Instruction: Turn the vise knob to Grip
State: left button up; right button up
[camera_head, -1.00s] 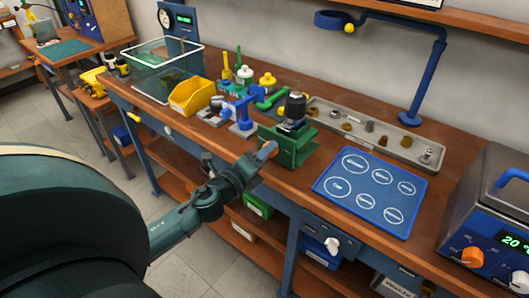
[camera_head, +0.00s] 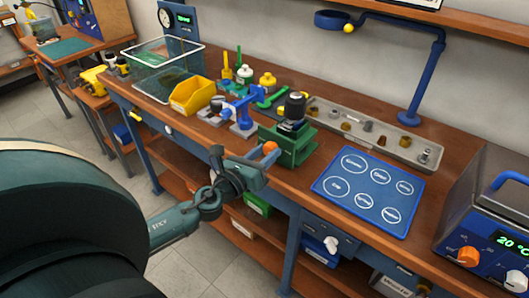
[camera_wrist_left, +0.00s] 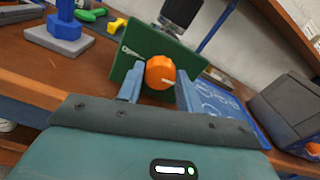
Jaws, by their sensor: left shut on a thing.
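The green vise (camera_head: 290,148) stands at the front edge of the bench. A black cylindrical part (camera_head: 295,106) sits upright at its top. The vise's orange knob (camera_head: 269,147) faces the front. In the left wrist view, the knob (camera_wrist_left: 160,72) has a short white mark pointing right, and the vise's green plate (camera_wrist_left: 141,45) carries small white lettering too small to read. My left gripper (camera_head: 266,153) is shut on the knob, with one finger on each side of it. My right gripper is not in view.
A blue mat (camera_head: 369,191) with white circles lies right of the vise. A grey parts tray (camera_head: 375,140) is behind it. A blue stand (camera_head: 240,112) and a yellow bin (camera_head: 193,95) are to the left. A blue heated bath (camera_head: 490,215) stands at far right.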

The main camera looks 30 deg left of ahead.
pick_arm(q)
jog(key=shift+m, duration=0.5)
jog(key=o, duration=1)
jog(key=shift+s+f, duration=0.15)
jog(key=shift+s, duration=0.4)
jog(key=shift+s+a+b, duration=0.15)
jog(key=shift+s+b, duration=0.75)
jog(key=shift+s, duration=1.1)
jog(key=shift+s+a+b, duration=0.2)
jog(key=shift+s+b, duration=0.65)
jog(key=shift+s, duration=1.15)
jog(key=shift+s+a+b, duration=0.15)
jog(key=shift+s+b, duration=0.75)
jog(key=shift+s, duration=1.1)
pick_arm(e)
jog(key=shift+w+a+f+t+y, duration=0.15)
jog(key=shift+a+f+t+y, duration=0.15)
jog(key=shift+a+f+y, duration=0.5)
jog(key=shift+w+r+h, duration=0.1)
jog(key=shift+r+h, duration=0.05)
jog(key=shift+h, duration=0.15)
